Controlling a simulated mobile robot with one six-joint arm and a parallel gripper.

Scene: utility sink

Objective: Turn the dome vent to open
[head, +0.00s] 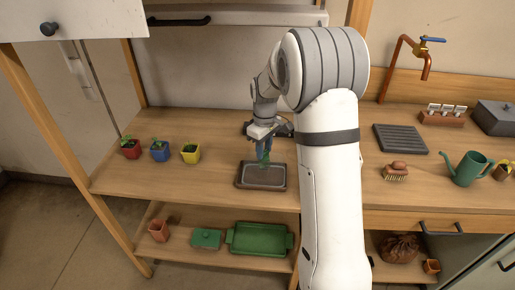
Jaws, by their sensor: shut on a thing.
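My gripper (264,151) points down over a dark, shallow tray (240,183) with a grey inside, on the wooden counter. It is shut on a small green thing that hangs just above the tray or touches its top; I cannot tell which. The fingers and part of my arm hide most of that thing. I cannot clearly make out a dome or its vent, or which way a vent is turned.
Three small potted plants, red (131,149), blue (160,151) and yellow (191,153), stand left of the tray. A grey ribbed mat (400,139), a brush (396,173) and a green watering can (469,169) are on the right. A green tray (259,239) lies on the lower shelf.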

